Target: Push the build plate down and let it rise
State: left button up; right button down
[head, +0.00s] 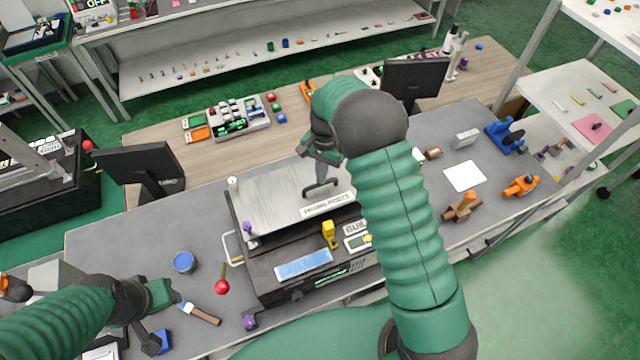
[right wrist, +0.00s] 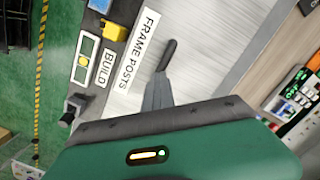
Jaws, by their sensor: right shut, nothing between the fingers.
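The build plate (head: 268,205) is a flat, brushed silver plate on top of a dark machine in the middle of the bench. A white "FRAME POSTS" label lies along its front edge. It also fills the upper middle of the right wrist view (right wrist: 215,45). My right gripper (head: 320,188) is shut and empty, over the plate's right part behind the label. Its dark fingertips also show in the right wrist view (right wrist: 167,55). I cannot tell whether they touch the plate. My left gripper (head: 152,338) is low at the left, away from the plate; its jaws are unclear.
The machine front has a yellow part (head: 329,233), a "BUILD" label and a blue panel (head: 303,265). A red ball knob (head: 222,287), a blue-topped can (head: 184,262) and a brush (head: 201,314) are to its left. Monitors (head: 146,170) stand behind. My right arm hides the plate's right side.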

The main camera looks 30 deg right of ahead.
notch_tip(320, 180, down, 2)
jog(key=shift+f+b, duration=0.25)
jog(key=shift+b, duration=0.55)
jog(key=shift+r, duration=0.1)
jog(key=shift+d+r+p, duration=0.15)
jog(key=shift+p, duration=0.15)
jog(key=shift+w+d+r+p, duration=0.3)
jog(key=shift+w+d+r, duration=0.1)
jog(key=shift+w+d, duration=0.45)
jog(key=shift+d, duration=0.15)
jog(key=shift+w+d+f, duration=0.1)
jog(key=shift+w+d, duration=0.1)
jog(key=shift+d, duration=0.05)
jog(key=shift+r, duration=0.25)
notch_tip(320, 180, up, 16)
jog(key=w+d+b, duration=0.1)
jog(key=b, duration=0.3)
jog(key=shift+d+b, duration=0.2)
jog(key=shift+b, duration=0.1)
